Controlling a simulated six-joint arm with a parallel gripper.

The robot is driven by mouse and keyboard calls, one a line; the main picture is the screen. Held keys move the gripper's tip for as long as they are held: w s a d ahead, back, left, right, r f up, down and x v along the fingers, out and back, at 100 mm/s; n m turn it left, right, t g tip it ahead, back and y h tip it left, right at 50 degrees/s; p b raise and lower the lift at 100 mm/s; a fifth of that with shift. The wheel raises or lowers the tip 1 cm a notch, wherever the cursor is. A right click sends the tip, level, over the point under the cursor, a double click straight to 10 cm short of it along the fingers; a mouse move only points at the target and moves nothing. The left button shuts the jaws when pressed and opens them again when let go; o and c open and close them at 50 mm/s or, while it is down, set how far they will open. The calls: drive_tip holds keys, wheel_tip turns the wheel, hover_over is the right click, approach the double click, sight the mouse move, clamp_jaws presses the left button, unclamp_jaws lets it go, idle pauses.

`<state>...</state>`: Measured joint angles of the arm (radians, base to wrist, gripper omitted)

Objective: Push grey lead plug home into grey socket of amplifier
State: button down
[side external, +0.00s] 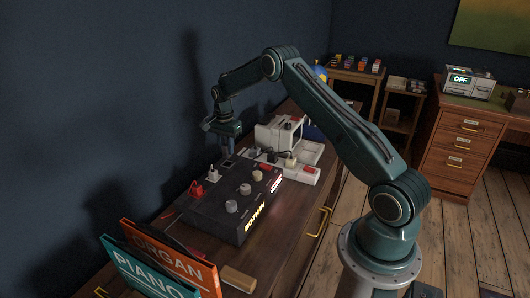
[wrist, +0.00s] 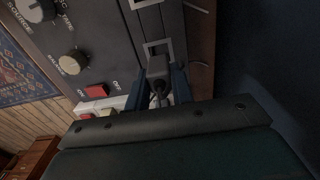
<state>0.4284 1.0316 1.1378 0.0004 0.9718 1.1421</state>
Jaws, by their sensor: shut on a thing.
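The amplifier (side external: 222,212) is a dark box with several knobs on the sideboard top. In the wrist view its panel (wrist: 105,30) fills the upper part. My gripper (side external: 228,153) points down over its far end, close to the wall. In the wrist view my gripper (wrist: 157,80) is shut on the grey lead plug (wrist: 157,66), with a finger on each side and a dark lead at its back. The pale-framed grey socket (wrist: 158,44) lies just beyond the plug, whose front end overlaps the frame's near edge. How deep the plug sits cannot be told.
A red plug (side external: 196,189) and a white plug (side external: 212,172) stand along the amplifier's wall-side edge. A pale machine (side external: 273,134) and a power strip (side external: 306,173) with plugs are behind. Books (side external: 170,262) and a wooden block (side external: 238,279) are in front. The wall (side external: 90,110) is close on the left.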

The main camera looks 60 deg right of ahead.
sight(228, 158)
drive_tip(key=shift+f, duration=1)
drive_tip(key=shift+f, duration=1.55)
idle(1.3)
drive_tip(key=c, duration=1.1)
unclamp_jaws()
drive_tip(key=shift+f, duration=0.1)
drive_tip(key=shift+s, duration=0.1)
wheel_tip(228, 158, up, 14)
drive_tip(key=shift+r, duration=0.1)
